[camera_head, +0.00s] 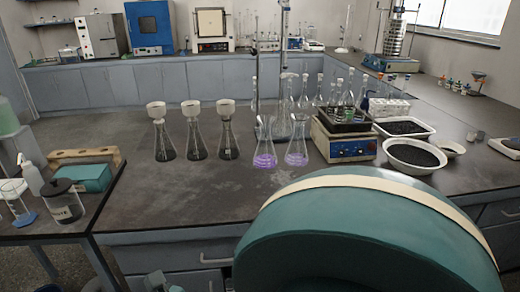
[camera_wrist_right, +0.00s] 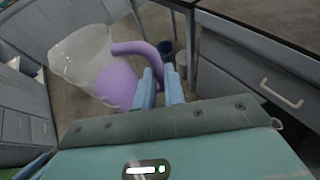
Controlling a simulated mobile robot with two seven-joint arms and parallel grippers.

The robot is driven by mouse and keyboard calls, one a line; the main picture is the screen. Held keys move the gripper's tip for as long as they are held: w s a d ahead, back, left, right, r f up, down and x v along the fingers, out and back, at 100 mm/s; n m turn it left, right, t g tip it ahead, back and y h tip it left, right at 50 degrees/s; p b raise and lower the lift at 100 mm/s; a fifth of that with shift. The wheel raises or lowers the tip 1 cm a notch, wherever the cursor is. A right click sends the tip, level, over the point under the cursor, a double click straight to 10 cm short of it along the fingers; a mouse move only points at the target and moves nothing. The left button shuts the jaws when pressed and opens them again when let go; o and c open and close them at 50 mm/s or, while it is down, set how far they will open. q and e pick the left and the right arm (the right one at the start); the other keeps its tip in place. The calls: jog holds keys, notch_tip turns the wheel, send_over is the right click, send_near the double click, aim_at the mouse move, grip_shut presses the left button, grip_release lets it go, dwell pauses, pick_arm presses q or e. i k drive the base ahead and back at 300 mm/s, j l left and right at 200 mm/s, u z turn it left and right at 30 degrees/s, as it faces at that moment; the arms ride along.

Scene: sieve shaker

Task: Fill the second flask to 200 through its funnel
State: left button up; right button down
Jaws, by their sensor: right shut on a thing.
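Three conical flasks with white funnels in their necks stand in a row on the dark bench: the left one (camera_head: 164,143), the middle one (camera_head: 196,143) and the right one (camera_head: 228,143). I see no purple liquid in them, and their markings are too small to read. In the right wrist view, my right gripper (camera_wrist_right: 164,88) is shut on the purple handle of a clear jug (camera_wrist_right: 82,55) with purple liquid (camera_wrist_right: 115,86) in it. The jug is in front of the bench and hidden in the head view.
Two flasks with purple liquid (camera_head: 264,158) (camera_head: 297,156) stand right of the row, near a hotplate (camera_head: 343,147) and white basins of dark grains (camera_head: 414,168). My teal arm covers the lower right. Bench is clear before the funnel flasks.

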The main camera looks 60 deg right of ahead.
aim_at(266, 127)
jog(key=i+z, duration=0.25)
jog(key=z, duration=0.15)
jog(key=i+z, duration=0.65)
jog(key=i+j+z, duration=0.1)
jog(key=z, duration=0.15)
jog(key=i, duration=0.05)
